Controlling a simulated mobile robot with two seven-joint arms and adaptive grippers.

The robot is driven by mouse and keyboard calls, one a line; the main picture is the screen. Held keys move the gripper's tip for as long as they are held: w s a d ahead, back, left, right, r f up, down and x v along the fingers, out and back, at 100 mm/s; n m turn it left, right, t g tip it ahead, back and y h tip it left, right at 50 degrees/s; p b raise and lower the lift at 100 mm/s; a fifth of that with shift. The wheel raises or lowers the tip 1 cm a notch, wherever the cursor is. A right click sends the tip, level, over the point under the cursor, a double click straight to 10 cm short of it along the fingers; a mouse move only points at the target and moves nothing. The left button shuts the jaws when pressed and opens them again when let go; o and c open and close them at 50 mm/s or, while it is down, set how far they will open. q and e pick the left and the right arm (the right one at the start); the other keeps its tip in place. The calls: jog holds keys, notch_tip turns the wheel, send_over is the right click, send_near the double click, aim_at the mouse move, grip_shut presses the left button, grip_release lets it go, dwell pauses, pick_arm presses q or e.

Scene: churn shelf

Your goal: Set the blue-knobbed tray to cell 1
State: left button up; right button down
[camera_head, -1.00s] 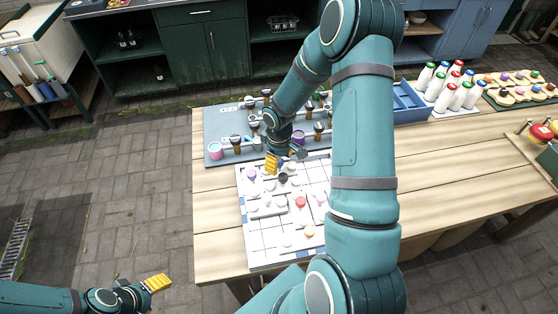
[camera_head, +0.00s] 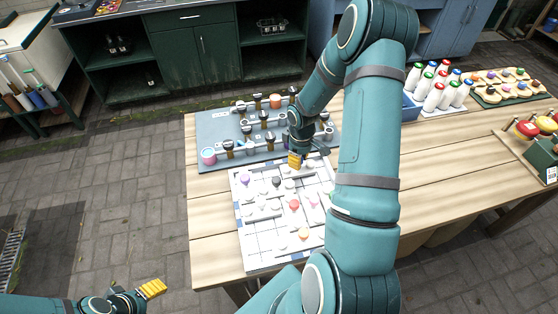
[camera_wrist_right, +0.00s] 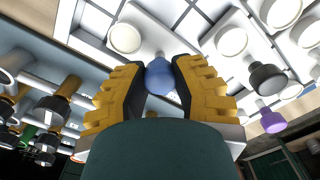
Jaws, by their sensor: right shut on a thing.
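My right gripper (camera_head: 296,161) is shut on the blue knob (camera_wrist_right: 163,78), which shows between its yellow fingers in the right wrist view. The tray under this knob is largely hidden by the fingers. In the head view the gripper is over the far edge of the white gridded board (camera_head: 255,246), just right of a dark knob (camera_head: 276,181). I cannot tell whether the tray touches the board. Cell numbers are not readable. My left gripper (camera_head: 152,289) is off the table at lower left; its yellow fingers overlap.
Trays with purple (camera_head: 244,180), red (camera_head: 294,204), pink (camera_head: 313,198) and orange (camera_head: 303,233) knobs occupy the board. A grey mat (camera_head: 212,130) with dark-topped tools and a pink-rimmed cup (camera_head: 208,156) lies behind it. Bottles (camera_head: 433,98) stand at right. My right arm hides the board's right side.

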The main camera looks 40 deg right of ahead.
aim_at(309, 166)
jog(key=shift+s+d, duration=0.45)
jog(key=shift+d, duration=0.3)
jog(key=shift+s+d, duration=0.4)
jog(key=shift+d, duration=0.35)
jog(key=c, duration=0.7)
grip_release()
jog(key=shift+d, duration=0.15)
jog(key=shift+r, duration=0.1)
notch_tip(309, 166, up, 12)
jog(key=shift+f, duration=0.1)
jog(key=shift+s+f, duration=0.1)
